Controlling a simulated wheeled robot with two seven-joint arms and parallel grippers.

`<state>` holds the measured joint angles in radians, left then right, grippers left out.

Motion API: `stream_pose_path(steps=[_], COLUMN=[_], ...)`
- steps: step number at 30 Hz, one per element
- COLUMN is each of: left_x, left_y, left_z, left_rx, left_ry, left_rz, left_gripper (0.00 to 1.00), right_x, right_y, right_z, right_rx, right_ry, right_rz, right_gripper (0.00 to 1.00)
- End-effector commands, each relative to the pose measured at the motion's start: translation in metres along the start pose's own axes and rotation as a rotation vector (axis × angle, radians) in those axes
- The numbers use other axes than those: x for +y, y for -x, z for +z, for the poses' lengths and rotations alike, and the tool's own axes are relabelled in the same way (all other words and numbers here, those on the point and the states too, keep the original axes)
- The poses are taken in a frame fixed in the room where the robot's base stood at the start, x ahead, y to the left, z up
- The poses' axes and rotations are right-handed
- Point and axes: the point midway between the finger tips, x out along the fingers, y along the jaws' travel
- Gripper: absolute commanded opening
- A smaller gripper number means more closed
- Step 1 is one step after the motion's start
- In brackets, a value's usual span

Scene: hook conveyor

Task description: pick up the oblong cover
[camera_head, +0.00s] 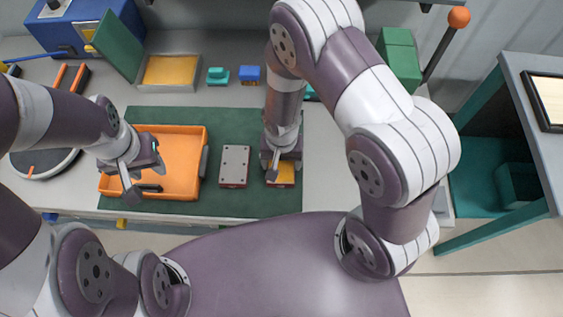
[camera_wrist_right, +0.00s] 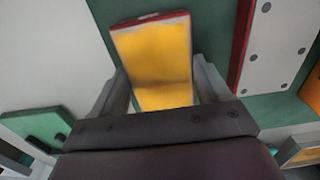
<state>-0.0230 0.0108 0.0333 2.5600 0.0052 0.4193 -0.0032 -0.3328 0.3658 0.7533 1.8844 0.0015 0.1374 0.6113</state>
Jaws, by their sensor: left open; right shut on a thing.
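An oblong piece with a yellow face (camera_head: 285,175) and a thin red edge is at the right side of the green mat; it looks like the cover. In the right wrist view the yellow piece (camera_wrist_right: 158,65) lies between the two fingers. My right gripper (camera_head: 281,164) points down and is shut on it; its fingers hide part of the piece. I cannot tell whether it is clear of the surface below. My left gripper (camera_head: 145,178) is open over the orange tray (camera_head: 181,187).
A grey plate with holes and a red side (camera_head: 234,166) lies just left of my right gripper. Behind the mat (camera_head: 222,121) stand an open box with a yellow inside (camera_head: 170,71), a teal block (camera_head: 218,75) and a blue block (camera_head: 249,74). A green container (camera_head: 398,61) stands at the back right.

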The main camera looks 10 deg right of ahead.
Motion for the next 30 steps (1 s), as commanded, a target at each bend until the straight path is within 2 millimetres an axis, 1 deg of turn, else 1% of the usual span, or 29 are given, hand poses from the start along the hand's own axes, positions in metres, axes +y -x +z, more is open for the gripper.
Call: stream_pose_path(steps=[5,8,13,17,27,30], left_x=[0.0,0.0,0.0,0.0,0.0,0.0], left_y=[-0.001,-0.003,-0.007,-0.011,-0.015,-0.014], left_z=[0.0,0.0,0.001,0.001,0.002,0.002], left_rx=[0.0,0.0,0.0,0.0,0.0,0.0], left_ry=[0.0,0.0,0.0,0.0,0.0,0.0], left_rz=[0.0,0.0,0.0,0.0,0.0,0.0], left_gripper=[0.43,0.43,0.43,0.43,0.43,0.43], right_x=[-0.001,-0.001,-0.001,0.02,0.081,0.092], right_y=[0.005,0.015,0.04,0.054,0.097,0.106], right_z=[-0.001,-0.001,-0.002,0.011,0.048,0.054], right_rx=[0.003,0.004,0.006,0.002,0.004,0.004], right_ry=[0.0,0.0,0.0,-0.003,-0.004,-0.003], right_rz=[-0.002,-0.002,-0.004,-0.001,-0.001,-0.001], right_gripper=[0.18,0.18,0.18,0.18,0.18,0.18])
